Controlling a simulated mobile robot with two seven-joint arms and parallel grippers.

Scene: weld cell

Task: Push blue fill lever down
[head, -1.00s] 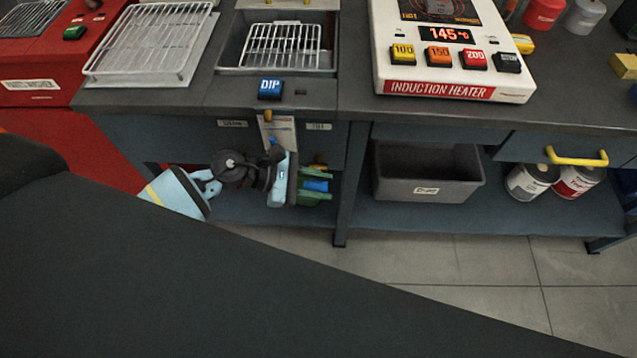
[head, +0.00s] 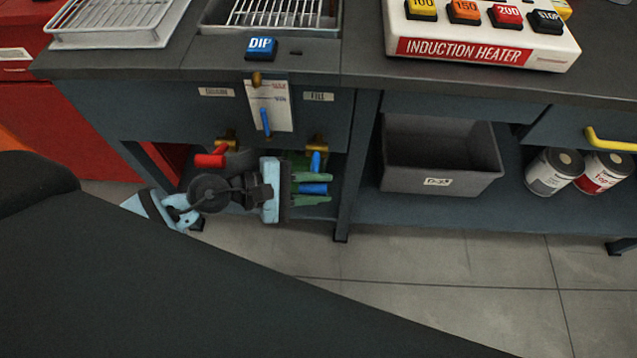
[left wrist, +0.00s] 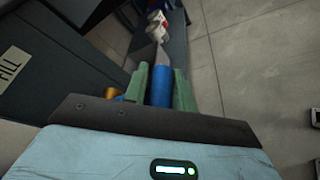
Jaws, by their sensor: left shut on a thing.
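The blue fill lever (head: 316,161) hangs below a brass valve (head: 318,143) under the FILL label. Its stem points down. My left gripper (head: 312,188) is below the valve, its green fingers shut on a blue grip, which I take to be the lever's end. In the left wrist view the blue lever (left wrist: 160,86) lies between the two green fingers, with brass showing just left of them. The FILL label (left wrist: 9,66) is at the left edge there. Part of the lever is hidden by the fingers. My right gripper is not in view.
A red lever (head: 209,160) on another brass valve is left of my gripper. A MAX/MIN gauge plate (head: 282,112) is above, under the blue DIP button (head: 261,48). A grey bin (head: 440,178) and cans (head: 553,172) are on the right. A bench leg (head: 346,200) stands close right of my fingers.

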